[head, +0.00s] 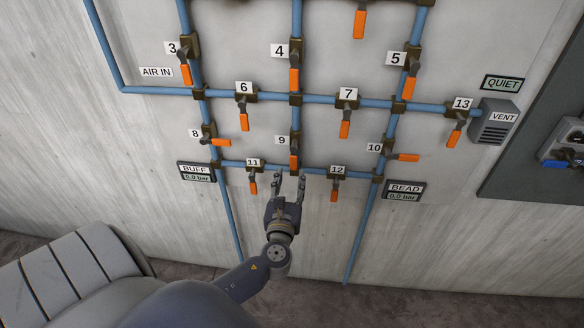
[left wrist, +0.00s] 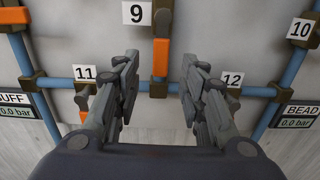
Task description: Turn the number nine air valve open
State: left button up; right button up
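The number nine valve sits on the middle vertical pipe, beside its white 9 label (head: 282,140). Its orange handle (head: 294,162) points straight down, in line with the pipe. The handle also shows in the left wrist view (left wrist: 160,56), just above and between my fingers. My left gripper (head: 290,177) is open and empty, its fingertips just below the handle's lower end. In the left wrist view the two fingers (left wrist: 160,70) stand apart, one on each side of the handle's line. I cannot tell whether they touch anything. My right gripper is not in view.
Valve 11's handle (head: 253,188) hangs close left of the gripper, and valve 12's handle (head: 334,195) hangs to its right. Blue pipes cross the wall around them. The BUFF gauge (head: 196,172) and BEAD gauge (head: 404,191) flank the lower pipes.

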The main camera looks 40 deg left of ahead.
pick_arm(q)
jog(key=shift+v, duration=2.1)
jog(key=s+d+f+n+g+h, duration=0.1)
jog(key=s+f+n+g+h, duration=0.2)
jog(key=f, duration=0.8)
jog(key=s+d+f+n+g+b, duration=0.15)
jog(key=s+f+n, duration=0.3)
jog(key=f, duration=0.65)
jog(key=s+d+f+n+g+h+p, duration=0.1)
jog(key=s+f+n+g+h, duration=0.2)
jog(key=f, duration=0.8)
jog(key=s+d+f+n+g+h, duration=0.1)
jog(key=s+d+f+n+g, duration=0.1)
jog(key=s+f+n, duration=0.3)
jog(key=s+d+f+n+g+h+b, duration=0.1)
jog(key=s+d+f+n, duration=0.3)
jog(key=s, duration=1)
jog(key=s+d+f+n+g+h, duration=0.1)
jog(key=s+d+f+n+g, duration=0.2)
jog(key=s+f+n, duration=0.5)
notch_tip(320, 180, down, 2)
jog(key=shift+s+d+f+g, duration=0.15)
jog(key=shift+s+g, duration=0.3)
jog(key=shift+s, duration=0.75)
